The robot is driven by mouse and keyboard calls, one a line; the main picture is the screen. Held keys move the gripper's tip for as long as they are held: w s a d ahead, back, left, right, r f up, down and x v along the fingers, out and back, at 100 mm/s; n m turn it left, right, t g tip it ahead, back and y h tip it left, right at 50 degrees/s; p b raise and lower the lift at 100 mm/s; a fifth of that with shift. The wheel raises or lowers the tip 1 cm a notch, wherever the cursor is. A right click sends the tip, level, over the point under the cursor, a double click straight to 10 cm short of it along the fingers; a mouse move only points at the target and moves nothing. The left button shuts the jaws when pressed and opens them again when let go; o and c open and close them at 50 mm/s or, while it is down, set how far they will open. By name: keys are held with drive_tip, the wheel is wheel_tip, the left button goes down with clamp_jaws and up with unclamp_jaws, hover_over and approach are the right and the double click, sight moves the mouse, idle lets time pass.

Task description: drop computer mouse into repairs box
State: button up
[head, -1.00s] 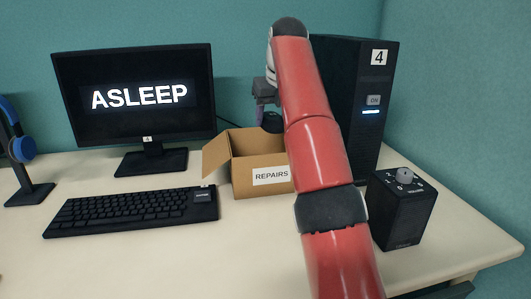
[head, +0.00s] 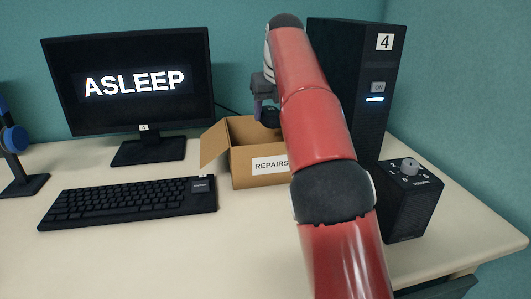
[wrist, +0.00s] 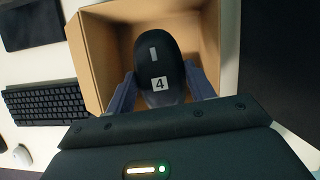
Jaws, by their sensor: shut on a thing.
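A black computer mouse with a white label "4" (wrist: 159,62) is held between the fingers of my gripper (wrist: 160,92), seen in the wrist view over the open repairs box (wrist: 84,50). In the head view the cardboard repairs box (head: 252,176) stands open on the desk, its front marked "REPAIRS" and its left flap spread out. My gripper (head: 265,103) is above the box there, with the dark mouse (head: 271,117) below it, partly hidden by my red arm. The arm also hides the box's right side.
A black keyboard (head: 130,203) lies left of the box, with a monitor reading "ASLEEP" (head: 135,85) behind it. A computer tower (head: 350,75) and a black volume-knob box (head: 408,205) stand to the right. A blue headset on a stand (head: 14,138) is at far left.

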drive_tip(key=shift+f+b, duration=0.65)
drive_tip(key=shift+f, duration=0.7)
drive_tip(key=o, duration=1.1)
drive_tip(key=p+v, duration=0.1)
drive_tip(key=v, duration=0.6)
drive_tip(key=shift+s+d+r, duration=0.1)
drive_tip(key=shift+s+r, duration=0.1)
drive_tip(key=shift+r, duration=0.15)
drive_tip(key=shift+s, duration=0.1)
